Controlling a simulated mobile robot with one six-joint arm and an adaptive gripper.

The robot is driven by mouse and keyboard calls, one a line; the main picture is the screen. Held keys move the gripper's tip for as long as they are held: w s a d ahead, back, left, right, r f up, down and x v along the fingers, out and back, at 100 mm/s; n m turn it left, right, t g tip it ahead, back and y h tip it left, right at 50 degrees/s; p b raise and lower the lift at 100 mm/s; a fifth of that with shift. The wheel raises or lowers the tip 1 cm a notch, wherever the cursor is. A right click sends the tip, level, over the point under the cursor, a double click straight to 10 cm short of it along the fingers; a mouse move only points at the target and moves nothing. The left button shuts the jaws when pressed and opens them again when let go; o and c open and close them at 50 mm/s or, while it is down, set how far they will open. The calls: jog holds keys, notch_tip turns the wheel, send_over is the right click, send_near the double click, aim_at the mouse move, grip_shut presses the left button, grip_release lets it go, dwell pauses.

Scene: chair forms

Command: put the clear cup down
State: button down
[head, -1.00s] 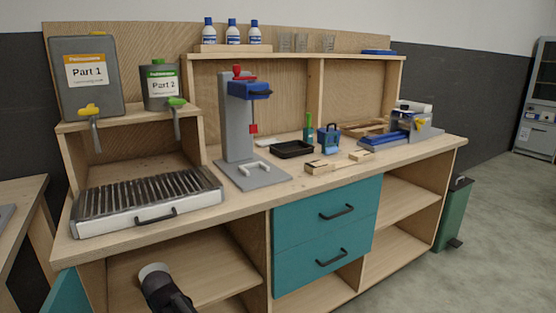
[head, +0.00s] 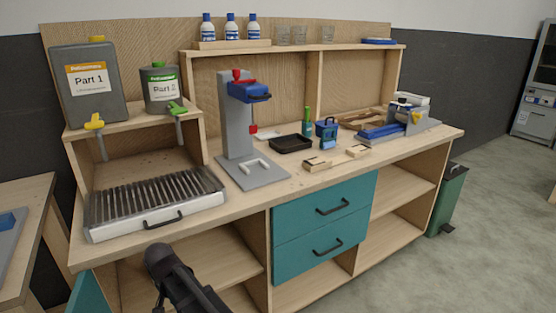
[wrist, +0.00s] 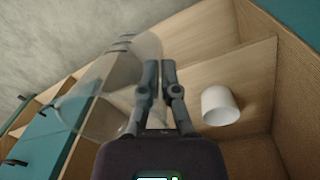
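The clear cup (wrist: 108,88) is a large see-through shape on the left in the wrist view, close to the camera and tilted. My gripper (wrist: 158,68) has its two fingers close together, with the cup's right edge at the narrow gap between them. It appears shut on the cup's wall. In the head view my dark arm (head: 178,277) reaches up in front of the lower left shelf; the fingertips and the held cup cannot be made out there.
A white cylinder (wrist: 219,105) stands on a wooden surface right of my fingers. The bench (head: 250,199) has teal drawers (head: 322,230) and open lower shelves. A slatted grill box (head: 155,204) and a grey press (head: 238,130) stand on top. Clear glasses (head: 299,35) sit on the upper shelf.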

notch_tip(320, 180, up, 21)
jog(key=p, duration=1.9)
jog(key=shift+f+p, duration=0.15)
jog(key=shift+p, duration=0.2)
jog(key=shift+w+d, duration=0.1)
